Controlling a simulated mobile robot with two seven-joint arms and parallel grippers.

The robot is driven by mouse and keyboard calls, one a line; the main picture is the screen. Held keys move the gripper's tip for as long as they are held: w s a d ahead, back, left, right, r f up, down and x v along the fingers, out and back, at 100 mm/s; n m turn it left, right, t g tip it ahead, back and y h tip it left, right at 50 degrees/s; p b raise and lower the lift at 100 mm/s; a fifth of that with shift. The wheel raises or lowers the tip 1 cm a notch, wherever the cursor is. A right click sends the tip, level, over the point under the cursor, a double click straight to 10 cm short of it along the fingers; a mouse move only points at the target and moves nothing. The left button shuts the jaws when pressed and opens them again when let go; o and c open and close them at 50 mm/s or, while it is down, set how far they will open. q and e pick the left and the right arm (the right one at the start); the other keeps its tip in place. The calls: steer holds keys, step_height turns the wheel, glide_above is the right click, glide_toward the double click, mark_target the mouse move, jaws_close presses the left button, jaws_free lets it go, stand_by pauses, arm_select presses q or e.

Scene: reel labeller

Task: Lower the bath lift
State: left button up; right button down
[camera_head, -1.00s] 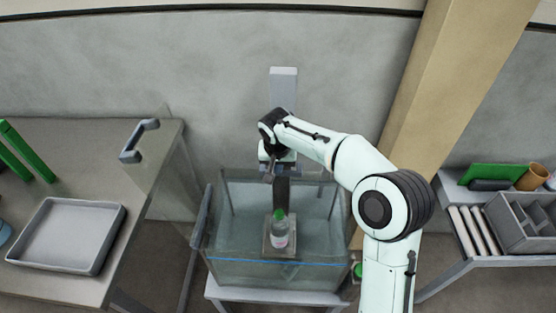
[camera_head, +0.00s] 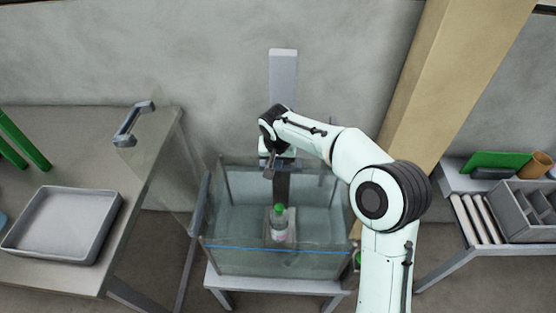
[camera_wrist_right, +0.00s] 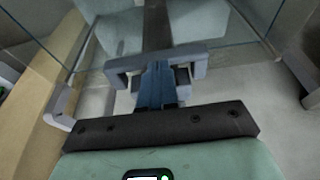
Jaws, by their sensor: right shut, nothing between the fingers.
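A glass tank (camera_head: 215,225) with a blue line along its front stands on a small white table. The bath lift's grey column (camera_head: 283,80) rises behind it, and a dark arm (camera_head: 282,186) runs down from there into the tank. A clear bottle with a green cap (camera_head: 278,226) stands upright inside, low on the lift. My right gripper (camera_head: 271,168) is at the lift's carriage above the tank's back rim. In the right wrist view its shut, empty fingers (camera_wrist_right: 156,80) are at a grey bracket (camera_wrist_right: 195,66); contact is hard to tell. My left gripper is not in view.
A bench on the left holds a grey tray (camera_head: 100,228) and green posts. A grey handle (camera_head: 133,124) stands by a clear panel at its edge. A wooden post (camera_head: 455,80) is right of my arm. A right-hand table carries a divided grey bin (camera_head: 512,222).

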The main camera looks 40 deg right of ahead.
steer(key=shift+r+p, duration=0.3)
steer(key=shift+r, duration=0.15)
steer(key=p+v, duration=0.3)
steer(key=v, duration=1)
steer(key=shift+w+d, duration=0.3)
steer(key=shift+w, duration=0.05)
